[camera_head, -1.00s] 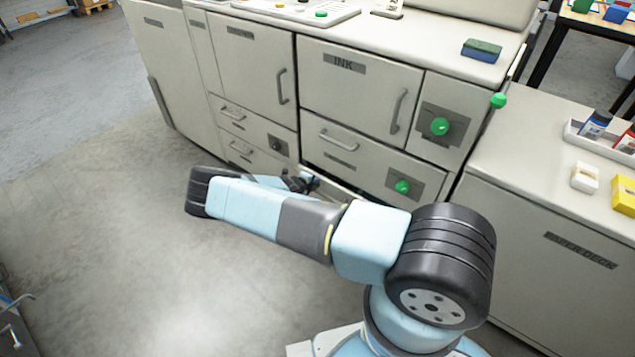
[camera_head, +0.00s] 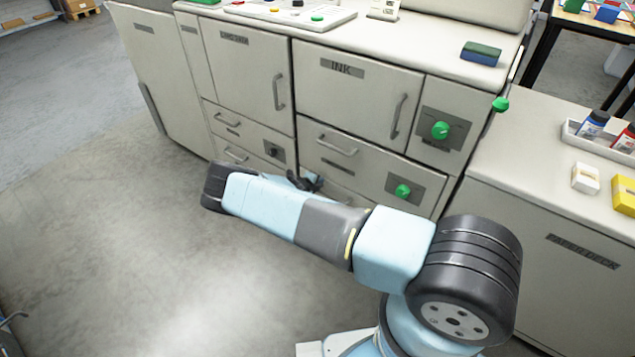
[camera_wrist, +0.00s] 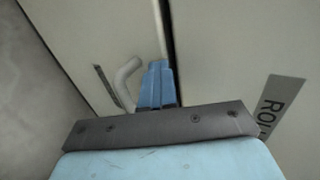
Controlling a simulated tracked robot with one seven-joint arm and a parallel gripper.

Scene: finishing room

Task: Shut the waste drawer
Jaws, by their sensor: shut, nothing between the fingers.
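The low drawer (camera_head: 350,194) under the roller drawer looks like the waste drawer, but its label is too small to read. In the head view its front looks about flush with the cabinet, and my arm hides much of it. In the wrist view its pale front (camera_wrist: 85,30) fills the left, with a curved handle (camera_wrist: 127,80) and a small label. My gripper (camera_head: 303,182) is shut and empty at this front. Its blue fingers (camera_wrist: 157,85) lie just right of the handle, by the dark gap between panels. I cannot tell whether they touch the front.
The ink door (camera_head: 345,90) and the roller drawer (camera_head: 325,150) above are shut. Green knobs (camera_head: 440,130) stick out at the right. The floor (camera_head: 110,260) at the left is clear.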

